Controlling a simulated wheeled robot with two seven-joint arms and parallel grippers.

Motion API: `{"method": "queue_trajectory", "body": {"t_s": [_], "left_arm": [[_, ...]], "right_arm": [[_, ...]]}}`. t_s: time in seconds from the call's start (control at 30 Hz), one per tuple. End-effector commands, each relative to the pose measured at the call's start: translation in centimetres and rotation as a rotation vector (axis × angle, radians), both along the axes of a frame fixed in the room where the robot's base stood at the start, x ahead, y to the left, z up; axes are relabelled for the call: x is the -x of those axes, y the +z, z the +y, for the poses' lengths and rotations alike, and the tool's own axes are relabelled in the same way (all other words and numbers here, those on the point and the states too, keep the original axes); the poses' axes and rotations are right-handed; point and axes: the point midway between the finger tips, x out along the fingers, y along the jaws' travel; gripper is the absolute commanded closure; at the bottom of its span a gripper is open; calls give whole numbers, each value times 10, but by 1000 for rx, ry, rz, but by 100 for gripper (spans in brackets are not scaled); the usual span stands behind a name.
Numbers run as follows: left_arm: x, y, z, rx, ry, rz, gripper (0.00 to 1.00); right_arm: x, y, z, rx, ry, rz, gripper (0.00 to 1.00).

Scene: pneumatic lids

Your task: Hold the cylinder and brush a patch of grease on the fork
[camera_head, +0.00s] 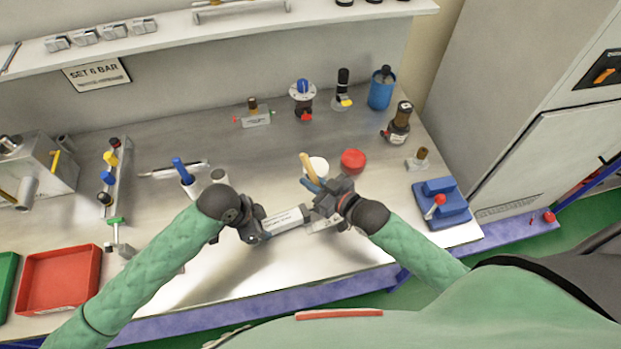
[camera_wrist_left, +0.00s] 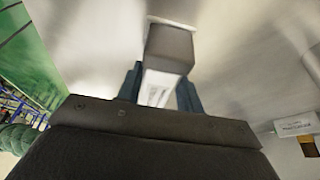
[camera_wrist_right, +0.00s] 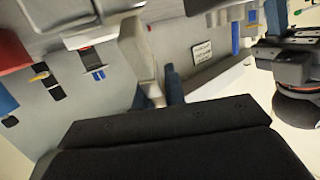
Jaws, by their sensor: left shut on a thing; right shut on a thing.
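My left gripper (camera_head: 262,229) is shut on the cylinder (camera_head: 285,219), a grey-white block with a printed label. In the left wrist view the cylinder (camera_wrist_left: 168,48) sits between the two fingers. My right gripper (camera_head: 322,200) is shut on the brush (camera_head: 307,166), whose wooden handle points up and away. In the right wrist view the brush handle (camera_wrist_right: 138,48) is large and pale. The two grippers are close together over the front of the bench. The fork and the bristles are hidden or too small to make out, so I cannot tell whether they touch.
A white pot (camera_head: 317,165) and a red lid (camera_head: 353,161) stand just behind my right gripper. A red tray (camera_head: 61,280) lies at left and a blue fixture (camera_head: 442,203) at right. Several fittings and bottles line the back of the bench (camera_head: 250,160).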

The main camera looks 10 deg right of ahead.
Motion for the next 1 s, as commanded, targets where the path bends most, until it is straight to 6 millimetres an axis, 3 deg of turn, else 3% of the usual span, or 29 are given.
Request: {"method": "queue_trajectory", "body": {"t_s": [1.0], "left_arm": [[0, 0, 0, 0, 0, 0, 84]], "right_arm": [[-18, 2, 4, 1, 0, 1, 100]]}}
